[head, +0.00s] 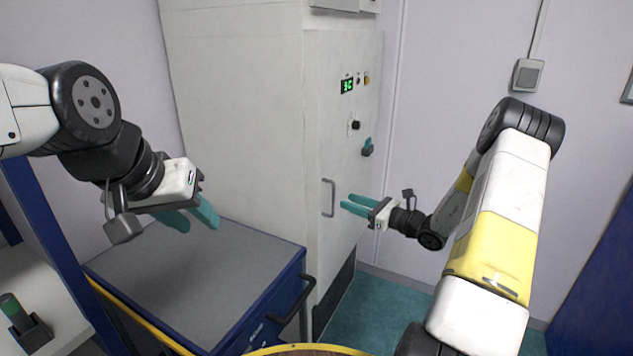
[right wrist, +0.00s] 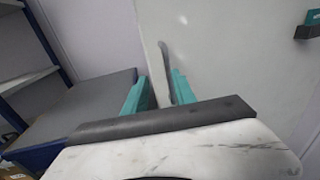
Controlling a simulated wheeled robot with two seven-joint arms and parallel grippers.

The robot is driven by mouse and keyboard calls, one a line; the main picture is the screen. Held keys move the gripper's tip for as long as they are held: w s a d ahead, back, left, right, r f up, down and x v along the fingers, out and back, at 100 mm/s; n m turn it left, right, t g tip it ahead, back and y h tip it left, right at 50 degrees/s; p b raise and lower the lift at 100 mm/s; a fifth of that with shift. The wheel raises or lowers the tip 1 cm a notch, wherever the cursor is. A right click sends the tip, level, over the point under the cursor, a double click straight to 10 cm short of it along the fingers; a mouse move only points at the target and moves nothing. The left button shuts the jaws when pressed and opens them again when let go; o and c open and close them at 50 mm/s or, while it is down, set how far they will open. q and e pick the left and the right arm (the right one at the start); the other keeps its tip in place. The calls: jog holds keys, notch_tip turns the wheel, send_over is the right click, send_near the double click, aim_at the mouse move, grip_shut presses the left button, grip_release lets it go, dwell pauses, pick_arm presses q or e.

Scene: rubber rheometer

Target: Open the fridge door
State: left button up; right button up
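The fridge is a tall off-white cabinet (head: 318,110) with its door (head: 347,150) closed, facing right in the head view. A grey vertical bar handle (head: 328,198) is on the door. My right gripper (head: 345,204) is open, its teal fingers pointing at the handle with a small gap before it. In the right wrist view the handle (right wrist: 170,62) lines up between the two open fingertips (right wrist: 158,84). Contact is not visible. My left gripper (head: 192,218) is open and empty above the grey-topped cart.
A blue cart (head: 190,275) with a grey top and a dark handle (head: 302,298) stands left of the fridge. The door also carries a green display (head: 347,86) and a teal knob (head: 367,147). Teal floor (head: 375,310) is clear before the door.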

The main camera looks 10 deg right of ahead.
jog(key=w, duration=0.1)
send_over(333, 213)
jog(key=shift+w+f+m+t, duration=0.3)
jog(key=shift+w+f, duration=0.05)
jog(key=shift+c, duration=0.3)
grip_shut()
dwell(1.2)
